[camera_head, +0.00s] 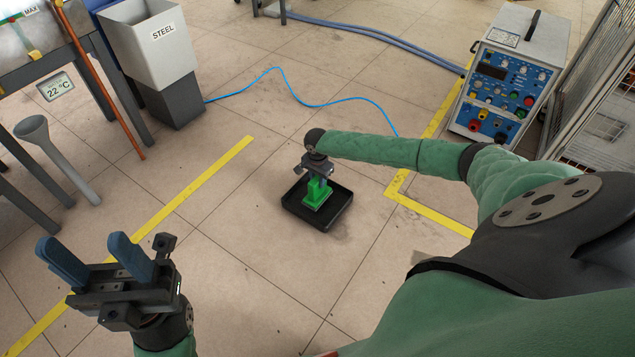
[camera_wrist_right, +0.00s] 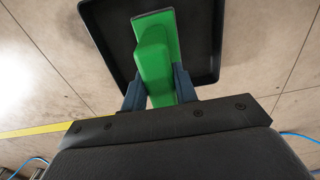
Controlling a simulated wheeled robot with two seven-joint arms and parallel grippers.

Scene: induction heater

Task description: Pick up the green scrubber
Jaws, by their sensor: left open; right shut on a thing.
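The green scrubber (camera_head: 317,194) is in the head view, over a black tray (camera_head: 336,217) on the tiled floor. My right gripper (camera_head: 316,178) reaches down from above and is shut on the scrubber's upper part. In the right wrist view the scrubber (camera_wrist_right: 154,58) shows between the two blue fingers of my right gripper (camera_wrist_right: 160,88), with the black tray (camera_wrist_right: 205,45) behind it. I cannot tell whether the scrubber touches the tray floor. My left gripper (camera_head: 105,262) is open and empty at the lower left, far from the scrubber.
A grey bin marked STEEL (camera_head: 150,45) stands at the upper left beside a table (camera_head: 75,55). A power unit (camera_head: 505,75) stands at the upper right next to a mesh cage (camera_head: 600,110). A blue cable (camera_head: 320,104) and yellow lines (camera_head: 190,196) cross the floor. Floor around the tray is clear.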

